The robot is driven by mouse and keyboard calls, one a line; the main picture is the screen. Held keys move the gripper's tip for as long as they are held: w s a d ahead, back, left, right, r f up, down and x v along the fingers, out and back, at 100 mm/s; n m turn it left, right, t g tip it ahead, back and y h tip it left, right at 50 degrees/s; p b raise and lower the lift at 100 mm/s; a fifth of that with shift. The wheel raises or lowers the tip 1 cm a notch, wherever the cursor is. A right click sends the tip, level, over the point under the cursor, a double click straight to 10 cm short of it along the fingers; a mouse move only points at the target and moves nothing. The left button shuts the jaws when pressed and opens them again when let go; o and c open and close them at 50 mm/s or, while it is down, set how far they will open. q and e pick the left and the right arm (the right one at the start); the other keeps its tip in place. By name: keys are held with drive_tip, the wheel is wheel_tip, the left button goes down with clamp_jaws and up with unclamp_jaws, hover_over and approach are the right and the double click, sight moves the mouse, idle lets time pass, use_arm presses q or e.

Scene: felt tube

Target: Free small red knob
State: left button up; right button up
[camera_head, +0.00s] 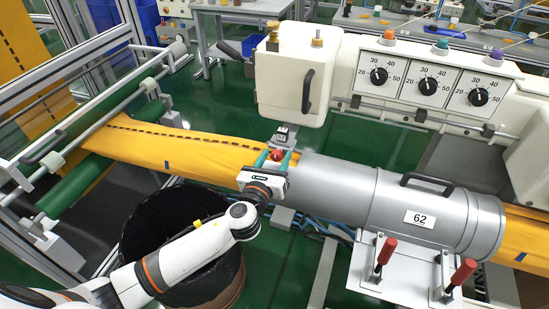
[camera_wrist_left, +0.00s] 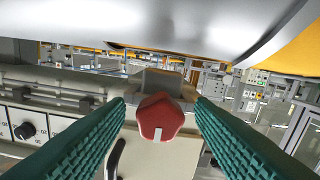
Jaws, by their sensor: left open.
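The small red knob (camera_head: 277,155) sits at the left end of the grey tube, below a small dark block under the white machine head. In the left wrist view the knob (camera_wrist_left: 161,120) is a rounded red shape with a pale mark, in front of a grey block. My left gripper (camera_head: 273,159) reaches up to it from the lower left. Its two teal fingers (camera_wrist_left: 161,108) are open, one on either side of the knob, with a gap visible on the left; contact on the right is unclear. My right gripper is out of view.
The grey tube (camera_head: 345,190), labelled 62, lies right of the gripper around the yellow felt (camera_head: 190,148). Two red-handled clamps (camera_head: 386,250) stand in front. The white machine head (camera_head: 292,75) and dial panel (camera_head: 430,77) are behind. A black bin (camera_head: 150,235) stands below my arm.

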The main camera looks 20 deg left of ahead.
use_arm(q)
drive_tip(key=c, duration=1)
